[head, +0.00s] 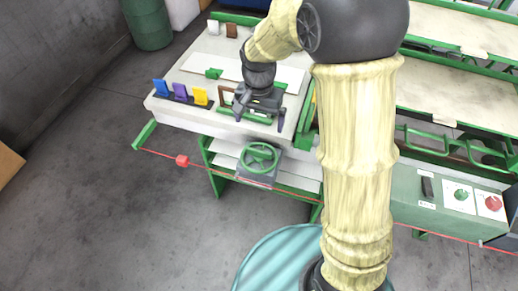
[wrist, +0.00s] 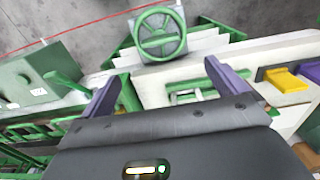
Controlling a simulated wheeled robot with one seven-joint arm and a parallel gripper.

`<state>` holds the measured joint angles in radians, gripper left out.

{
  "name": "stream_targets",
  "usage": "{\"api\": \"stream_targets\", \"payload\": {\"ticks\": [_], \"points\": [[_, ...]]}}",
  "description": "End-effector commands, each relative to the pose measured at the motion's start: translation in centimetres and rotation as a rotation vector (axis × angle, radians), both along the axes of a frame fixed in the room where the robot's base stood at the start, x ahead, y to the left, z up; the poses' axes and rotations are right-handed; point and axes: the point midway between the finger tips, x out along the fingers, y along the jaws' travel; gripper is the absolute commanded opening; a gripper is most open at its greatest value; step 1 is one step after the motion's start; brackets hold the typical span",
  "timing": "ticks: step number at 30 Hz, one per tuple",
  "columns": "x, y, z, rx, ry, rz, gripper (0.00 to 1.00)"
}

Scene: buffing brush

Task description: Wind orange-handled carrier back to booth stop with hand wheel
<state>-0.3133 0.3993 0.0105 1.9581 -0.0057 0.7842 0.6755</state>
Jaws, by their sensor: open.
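The green hand wheel (head: 259,157) is mounted on a grey box at the front of the workbench. It also shows at the top of the wrist view (wrist: 158,32), with its rim, spokes and hub clear. My gripper (head: 260,120) is above the bench's front edge, behind the wheel in the head view and apart from it. Its two fingers (wrist: 161,78) are spread with nothing between them. A low green frame (wrist: 196,93) lies on the bench near the right finger in the wrist view. I cannot pick out an orange-handled carrier or the booth stop.
Blue, purple and yellow upright pieces (head: 181,93) stand in a dark rack at the bench's left. A control panel (head: 452,194) is at right. Open grey floor (head: 130,215) lies at front left.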

Motion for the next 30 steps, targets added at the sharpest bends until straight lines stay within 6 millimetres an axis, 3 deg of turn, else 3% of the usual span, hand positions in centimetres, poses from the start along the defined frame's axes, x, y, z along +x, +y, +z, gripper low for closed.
{"api": "stream_targets", "payload": {"ticks": [21, 30], "points": [[-0.1, 0.0, -12.7, -0.001, 0.004, 0.000, 0.98], [0.0, 0.0, -14.3, 0.000, 0.000, 0.000, 0.98]]}}
